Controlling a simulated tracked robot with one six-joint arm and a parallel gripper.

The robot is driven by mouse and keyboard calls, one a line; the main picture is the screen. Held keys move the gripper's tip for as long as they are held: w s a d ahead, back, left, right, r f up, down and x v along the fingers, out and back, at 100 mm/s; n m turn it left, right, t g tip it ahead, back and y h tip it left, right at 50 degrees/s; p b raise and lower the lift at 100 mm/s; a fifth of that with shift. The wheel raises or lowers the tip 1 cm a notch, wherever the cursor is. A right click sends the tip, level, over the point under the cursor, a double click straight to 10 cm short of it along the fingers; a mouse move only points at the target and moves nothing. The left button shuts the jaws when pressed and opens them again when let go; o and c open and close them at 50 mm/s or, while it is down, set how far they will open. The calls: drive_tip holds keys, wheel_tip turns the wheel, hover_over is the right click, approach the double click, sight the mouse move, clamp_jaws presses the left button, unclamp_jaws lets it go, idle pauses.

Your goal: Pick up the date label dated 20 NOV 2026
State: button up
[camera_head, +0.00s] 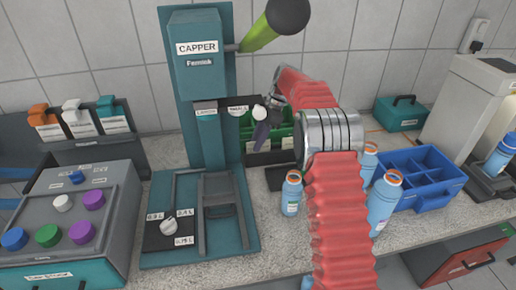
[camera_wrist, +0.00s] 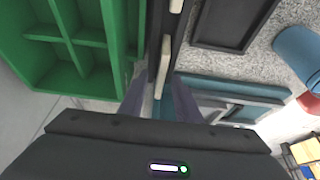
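No date text can be read in either view, so I cannot tell which piece is the 20 NOV 2026 label. In the wrist view a narrow pale strip (camera_wrist: 163,62), seen edge-on, stands in a dark holder in line with the gap between my fingers. A second pale piece (camera_wrist: 176,5) shows further along the same holder. My gripper (camera_wrist: 160,104) has its two dark purple fingers apart, one on each side of that line. I see no contact with the strip. In the head view my gripper (camera_head: 262,135) is small, in front of a green box, with its fingertips partly unclear.
The green divided box (camera_wrist: 88,55) is close on the left of my fingers. A teal capper (camera_head: 199,75) stands left of my arm. Blue bottles (camera_head: 291,193) and a blue divided crate (camera_head: 432,197) stand to the right. A button panel (camera_head: 68,220) is at far left.

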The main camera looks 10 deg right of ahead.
drive_tip(key=shift+a+f, duration=0.25)
drive_tip(key=shift+f, duration=0.35)
clamp_jaws()
idle(0.3)
